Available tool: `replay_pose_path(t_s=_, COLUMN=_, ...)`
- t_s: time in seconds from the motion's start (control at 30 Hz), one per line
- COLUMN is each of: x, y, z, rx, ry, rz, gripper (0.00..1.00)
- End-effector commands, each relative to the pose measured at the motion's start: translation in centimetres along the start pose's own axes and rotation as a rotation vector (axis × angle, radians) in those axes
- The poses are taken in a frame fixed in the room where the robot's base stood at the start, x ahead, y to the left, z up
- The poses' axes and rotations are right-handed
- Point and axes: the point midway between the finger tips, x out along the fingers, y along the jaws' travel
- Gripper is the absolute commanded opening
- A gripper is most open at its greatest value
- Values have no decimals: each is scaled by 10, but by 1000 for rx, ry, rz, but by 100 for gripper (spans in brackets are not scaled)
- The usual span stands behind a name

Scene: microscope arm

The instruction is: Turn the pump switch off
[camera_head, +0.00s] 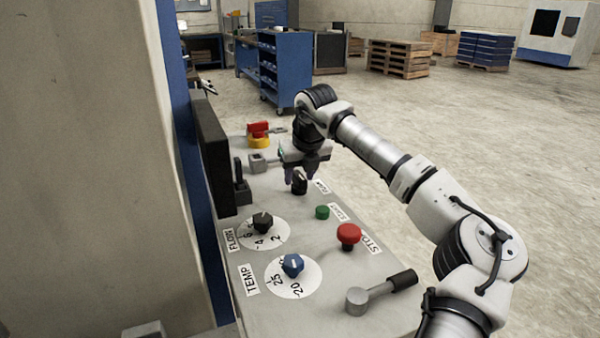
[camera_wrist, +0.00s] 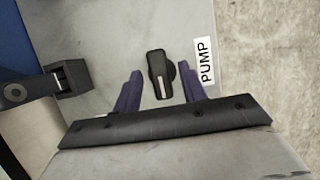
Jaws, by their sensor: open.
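The pump switch (camera_wrist: 160,74) is a black rotary knob with a white line, next to the white PUMP label (camera_wrist: 204,61) on a grey panel. In the head view the switch (camera_head: 299,183) stands below my gripper (camera_head: 301,175). In the wrist view my gripper (camera_wrist: 158,92) is open, with one purple finger on each side of the knob. Gaps show between the knob and both fingers, so it does not look gripped. In the head view the fingertips are close to the knob's top; their exact height against it is hard to tell.
The panel (camera_head: 329,264) also bears a green button (camera_head: 322,212), a red stop button (camera_head: 348,235), a FLOW knob (camera_head: 262,223), a blue TEMP knob (camera_head: 292,265) and a lever (camera_head: 381,291). A red-and-yellow switch (camera_head: 258,133) sits beyond my gripper. A black upright plate (camera_head: 211,155) borders the left.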

Motion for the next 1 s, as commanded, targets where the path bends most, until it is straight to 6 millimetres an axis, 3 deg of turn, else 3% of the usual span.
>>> replay_pose_path(t_s=0.27, x=2, y=0, z=0, rx=0, ry=0, rz=0, gripper=42)
replay_pose_path(t_s=0.6, x=1, y=0, z=0, rx=0, ry=0, rz=0, gripper=0)
replay_pose_path(t_s=1.0, x=0, y=-1, z=1, rx=-66, ry=-1, rz=27, gripper=0)
